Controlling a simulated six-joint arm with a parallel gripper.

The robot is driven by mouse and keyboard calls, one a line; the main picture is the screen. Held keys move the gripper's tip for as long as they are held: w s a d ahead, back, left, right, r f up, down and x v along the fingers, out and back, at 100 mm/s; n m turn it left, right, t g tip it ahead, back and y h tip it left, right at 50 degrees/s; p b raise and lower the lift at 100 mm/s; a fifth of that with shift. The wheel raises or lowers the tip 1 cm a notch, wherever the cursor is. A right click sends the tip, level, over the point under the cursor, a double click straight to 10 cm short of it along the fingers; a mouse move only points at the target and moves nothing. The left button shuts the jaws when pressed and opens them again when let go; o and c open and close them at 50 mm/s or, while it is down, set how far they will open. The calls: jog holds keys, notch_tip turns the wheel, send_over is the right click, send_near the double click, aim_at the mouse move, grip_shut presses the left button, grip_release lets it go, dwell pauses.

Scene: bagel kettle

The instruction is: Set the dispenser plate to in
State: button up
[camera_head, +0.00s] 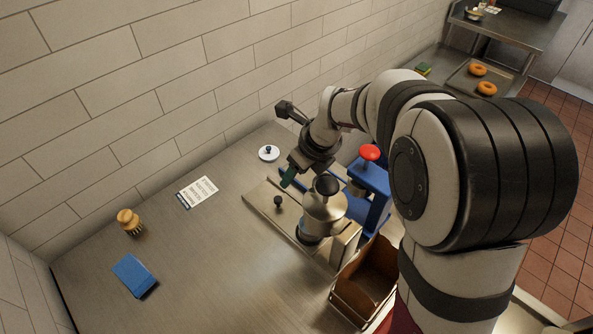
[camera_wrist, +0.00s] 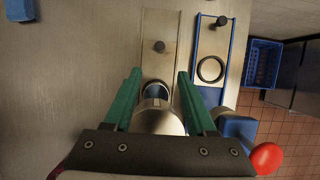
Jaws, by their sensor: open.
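The dispenser plate (camera_wrist: 158,22) is a flat metal strip with a black knob (camera_wrist: 159,46) standing on it. In the head view the plate (camera_head: 262,198) sticks out to the left of a steel canister (camera_head: 322,216) with a black top knob, and its knob (camera_head: 278,200) is near the outer end. My gripper (camera_head: 287,178) is above and behind the plate. In the wrist view my gripper (camera_wrist: 159,78) shows two green fingers, open and apart, with nothing held. The knob lies beyond the fingertips, in line with the gap. The canister partly fills the space between the fingers.
A blue stand with a red knob (camera_head: 369,152) is right of the canister. A blue-framed track (camera_wrist: 213,45) with a black ring runs beside the plate. A brown bin (camera_head: 368,281) is in front. A white lid (camera_head: 268,153), card (camera_head: 198,191), brush (camera_head: 130,222) and blue block (camera_head: 134,275) lie leftward.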

aim_at(278, 198)
jog(key=w+a+g+h, duration=0.3)
jog(key=w+a, duration=0.2)
notch_tip(278, 198, down, 16)
jog(key=shift+s+d+r, duration=0.1)
jog(key=shift+s+d, duration=0.05)
grip_shut()
dwell(1.4)
